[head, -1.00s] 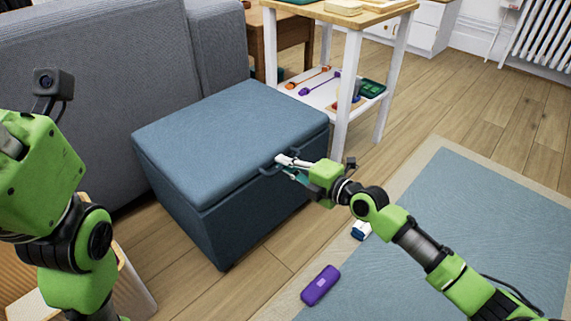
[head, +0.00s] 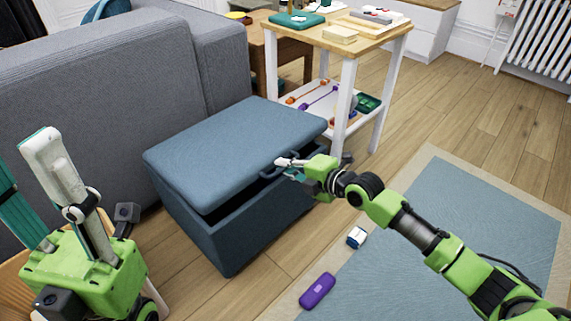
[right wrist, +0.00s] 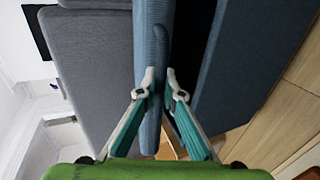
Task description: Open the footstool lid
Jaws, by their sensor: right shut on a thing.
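The blue footstool (head: 240,240) stands beside the grey sofa. Its padded lid (head: 235,148) is tilted up a little at the front, with a dark gap between lid and box. My right gripper (head: 284,164) is shut on the lid's handle (head: 267,166) at the front edge. In the right wrist view the fingertips (right wrist: 161,84) close around the handle (right wrist: 162,50), with the lid (right wrist: 150,35) on the left and the box (right wrist: 250,60) on the right. The inside of the box is too dark to see. My left gripper (head: 25,170) is open and empty at the lower left.
The grey sofa (head: 110,90) stands behind and left of the footstool. A wooden-topped shelf table (head: 375,42) with items stands behind it to the right. A purple case (head: 317,291) and a small blue-white object (head: 356,237) lie on the floor area in front, by the rug (head: 480,220).

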